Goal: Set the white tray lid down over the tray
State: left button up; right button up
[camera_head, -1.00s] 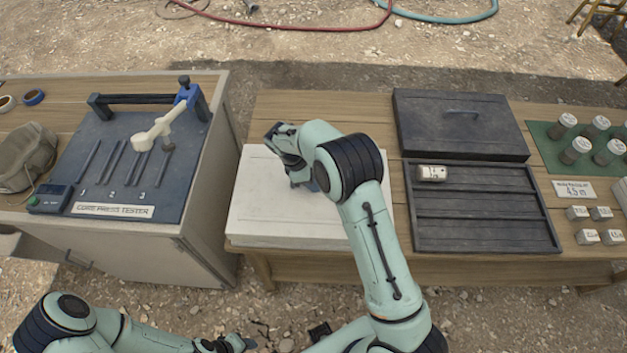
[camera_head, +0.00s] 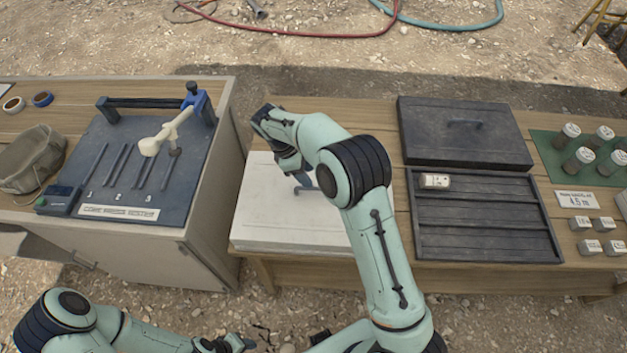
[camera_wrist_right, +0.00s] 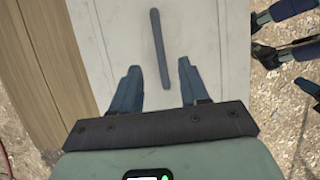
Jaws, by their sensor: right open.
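The white tray lid (camera_head: 275,218) lies flat at the left end of the wooden table, on top of a white body whose front side shows below it. I cannot tell lid and tray apart at the seam. A dark bar handle (camera_wrist_right: 160,50) stands on the lid; in the head view a bit of it (camera_head: 302,188) shows below my right gripper. My right gripper (camera_wrist_right: 157,82) is open and empty, above the lid and apart from the handle. My left gripper (camera_head: 235,344) is low at the bottom edge, away from the table; its jaws are unclear.
A black lid with a handle (camera_head: 465,130) lies behind a black slatted tray (camera_head: 485,250) holding one small labelled cylinder (camera_head: 435,181). Several jars and small blocks stand at the right. The core press tester (camera_head: 130,180) sits on the separate left cabinet.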

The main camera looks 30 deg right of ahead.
jog(key=shift+v, duration=1.85)
jog(key=shift+d, duration=0.1)
